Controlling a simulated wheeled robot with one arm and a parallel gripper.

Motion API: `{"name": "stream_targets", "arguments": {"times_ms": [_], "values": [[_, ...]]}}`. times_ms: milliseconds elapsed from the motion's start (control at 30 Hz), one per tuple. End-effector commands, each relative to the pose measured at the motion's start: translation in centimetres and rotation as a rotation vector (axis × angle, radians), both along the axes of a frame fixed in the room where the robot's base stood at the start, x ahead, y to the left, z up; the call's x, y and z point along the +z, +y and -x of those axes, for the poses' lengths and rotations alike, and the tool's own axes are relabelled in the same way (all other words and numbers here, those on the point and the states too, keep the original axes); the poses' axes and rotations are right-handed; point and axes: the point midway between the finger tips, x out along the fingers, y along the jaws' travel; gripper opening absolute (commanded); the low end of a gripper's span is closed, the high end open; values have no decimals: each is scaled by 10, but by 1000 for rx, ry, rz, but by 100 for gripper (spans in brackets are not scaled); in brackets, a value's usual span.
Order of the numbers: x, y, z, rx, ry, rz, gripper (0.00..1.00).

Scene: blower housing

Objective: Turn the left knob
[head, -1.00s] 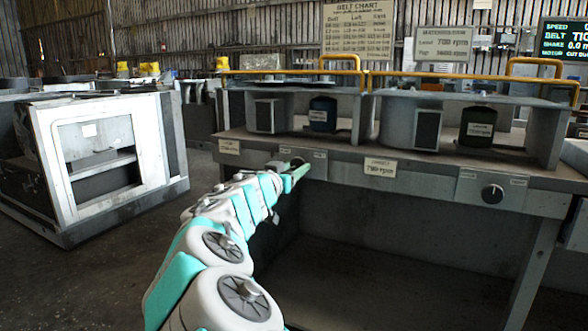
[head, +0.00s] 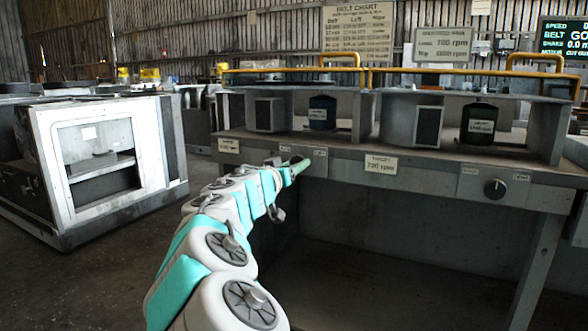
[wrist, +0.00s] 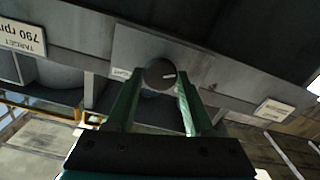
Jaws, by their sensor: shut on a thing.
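The left knob (wrist: 159,74) is a round dark grey dial with a white pointer mark, on a light plate on the bench's front rail. In the wrist view it sits between the green fingertips of my gripper (wrist: 160,80), which is shut on it, one finger on each side. In the head view my gripper (head: 297,167) reaches the left plate on the rail and mostly hides this knob. The right knob (head: 494,188), dark with a pale pointer, sits apart on its own plate further right.
A target sign (head: 381,165), reading 790 rpm in the wrist view, hangs between the two knobs. The grey bench (head: 430,168) carries two bays with motors under yellow rails. A belt chart (head: 357,33) and a lit screen (head: 565,38) stand behind. A white-framed cabinet (head: 100,160) stands left.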

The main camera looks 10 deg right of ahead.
Motion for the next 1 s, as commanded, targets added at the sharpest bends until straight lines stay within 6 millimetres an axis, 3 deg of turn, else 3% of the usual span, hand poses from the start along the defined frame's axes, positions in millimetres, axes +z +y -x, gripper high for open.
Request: {"name": "stream_targets", "arguments": {"times_ms": [133, 167, 400, 733, 1000], "values": [[0, 0, 0, 1, 0, -2, 0], [0, 0, 0, 1, 0, -2, 56], [0, 0, 0, 0, -1, -2, 83], [0, 4, 4, 1, -1, -2, 83], [0, 28, 38, 2, -3, 1, 83]]}}
